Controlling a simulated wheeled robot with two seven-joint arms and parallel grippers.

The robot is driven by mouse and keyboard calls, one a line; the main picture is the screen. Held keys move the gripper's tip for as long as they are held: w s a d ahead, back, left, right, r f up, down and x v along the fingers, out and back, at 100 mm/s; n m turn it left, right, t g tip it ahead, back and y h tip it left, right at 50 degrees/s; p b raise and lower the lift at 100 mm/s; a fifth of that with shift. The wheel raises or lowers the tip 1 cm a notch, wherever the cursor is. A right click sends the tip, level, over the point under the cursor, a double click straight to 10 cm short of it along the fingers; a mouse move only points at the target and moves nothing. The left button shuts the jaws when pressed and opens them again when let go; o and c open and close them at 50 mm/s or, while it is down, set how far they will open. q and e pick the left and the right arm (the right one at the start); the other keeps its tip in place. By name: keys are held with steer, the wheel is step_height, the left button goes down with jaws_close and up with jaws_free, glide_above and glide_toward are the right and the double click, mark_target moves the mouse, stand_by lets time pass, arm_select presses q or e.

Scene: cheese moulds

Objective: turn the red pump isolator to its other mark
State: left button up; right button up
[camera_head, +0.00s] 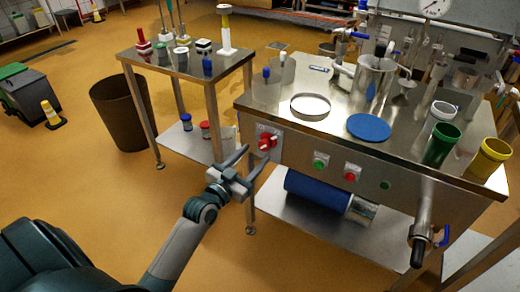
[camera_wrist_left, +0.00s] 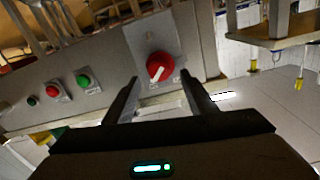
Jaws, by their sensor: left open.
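The red pump isolator (camera_head: 266,142) is a red rotary knob on a grey plate at the left end of the steel table's front panel. In the left wrist view the red knob (camera_wrist_left: 159,67) shows a pale pointer slanting towards its lower left; the marks on the plate are too small to read. My left gripper (camera_head: 252,161) is open and empty, its fingers reaching towards the knob from the front. In the left wrist view its two fingertips (camera_wrist_left: 160,84) stand apart below and to either side of the knob, not visibly touching it. My right gripper is not in view.
Green (camera_head: 320,160) and red (camera_head: 352,171) buttons sit right of the isolator on the steel table (camera_head: 345,146). A side table (camera_head: 165,61) with small moulds stands left, with a brown bin (camera_head: 122,112) beside it. A steel pipe with a blue valve (camera_head: 424,225) juts out at right.

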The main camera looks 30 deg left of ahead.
mark_target(262, 147)
arm_select(q)
steer(key=shift+w+d, duration=0.1)
steer(key=shift+w, duration=2.1)
steer(key=shift+c, duration=0.2)
steer(key=c, duration=1)
